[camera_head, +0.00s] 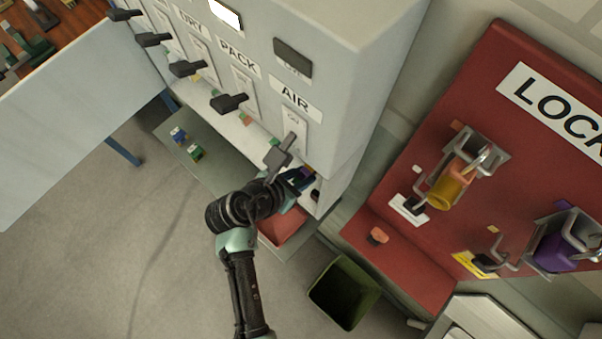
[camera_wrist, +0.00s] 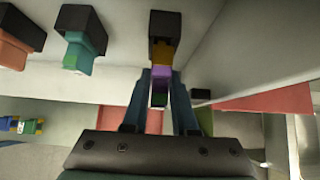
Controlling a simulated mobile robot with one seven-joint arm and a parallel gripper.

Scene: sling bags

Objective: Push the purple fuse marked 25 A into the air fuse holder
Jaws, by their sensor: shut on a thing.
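The purple fuse (camera_wrist: 160,75) is between the two fingers of my gripper (camera_wrist: 162,98) in the wrist view. My gripper is shut on it. A gold-coloured part shows between the fuse and the black AIR holder (camera_wrist: 165,25); I cannot tell how far the fuse is in. In the head view my gripper (camera_head: 300,180) is at the cabinet's lower ledge, below the AIR label (camera_head: 295,96), and a little purple shows at its tip. The 25 A mark cannot be read.
In the wrist view a teal fuse (camera_wrist: 78,52) and an orange fuse (camera_wrist: 14,50) sit in black holders to the left. The AIR lever (camera_head: 279,153) hangs close above my gripper. A red tray (camera_head: 284,232), green bin (camera_head: 343,290) and red lock board (camera_head: 395,260) are nearby.

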